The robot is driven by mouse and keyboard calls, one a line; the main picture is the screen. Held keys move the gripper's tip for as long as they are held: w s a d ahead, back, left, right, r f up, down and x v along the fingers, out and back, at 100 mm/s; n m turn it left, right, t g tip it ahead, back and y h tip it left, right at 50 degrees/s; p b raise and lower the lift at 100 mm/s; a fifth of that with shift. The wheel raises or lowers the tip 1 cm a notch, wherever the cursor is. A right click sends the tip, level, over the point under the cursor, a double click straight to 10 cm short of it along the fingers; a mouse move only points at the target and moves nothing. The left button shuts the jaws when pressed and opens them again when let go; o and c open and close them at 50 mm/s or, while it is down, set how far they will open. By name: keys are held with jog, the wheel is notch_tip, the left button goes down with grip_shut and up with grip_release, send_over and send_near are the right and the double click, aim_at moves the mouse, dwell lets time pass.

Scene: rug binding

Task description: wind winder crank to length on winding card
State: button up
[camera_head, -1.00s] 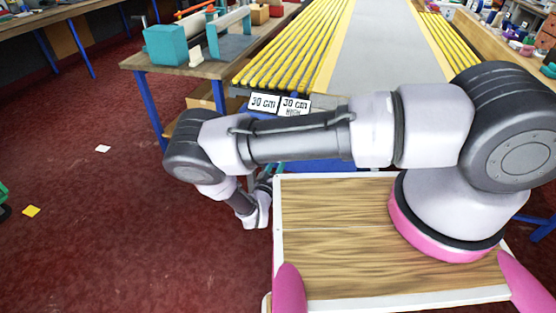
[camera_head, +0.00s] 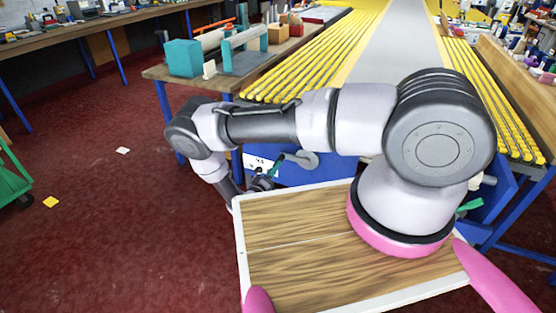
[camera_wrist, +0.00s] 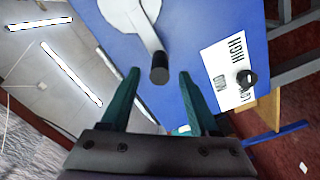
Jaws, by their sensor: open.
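The winder crank (camera_wrist: 146,30) is a pale arm on a white disc, ending in a black handle (camera_wrist: 159,68), on a blue panel (camera_wrist: 195,25) in the wrist view. My gripper (camera_wrist: 159,76) has two teal fingers, open and empty, with the handle appearing between their tips. I cannot tell whether the tips reach past the handle. In the head view the grey crank (camera_head: 304,160) shows below my arm, with my gripper (camera_head: 272,170) to its left. I cannot make out the winding card.
A white label (camera_wrist: 228,75) with a black knob (camera_wrist: 247,78) sits on the blue panel. A side table (camera_head: 232,80) holds teal-ended rollers. Yellow bars line a long table (camera_head: 385,60). Red floor at left is open, with a green cart (camera_head: 12,180) at the edge.

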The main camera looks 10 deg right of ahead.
aim_at(283, 154)
jog(key=x, duration=0.7)
jog(key=shift+w+d, duration=0.25)
jog(key=shift+w, duration=0.05)
grip_shut()
jog(key=shift+a+f, duration=0.1)
dwell(0.9)
jog(key=shift+r, duration=0.6)
grip_release()
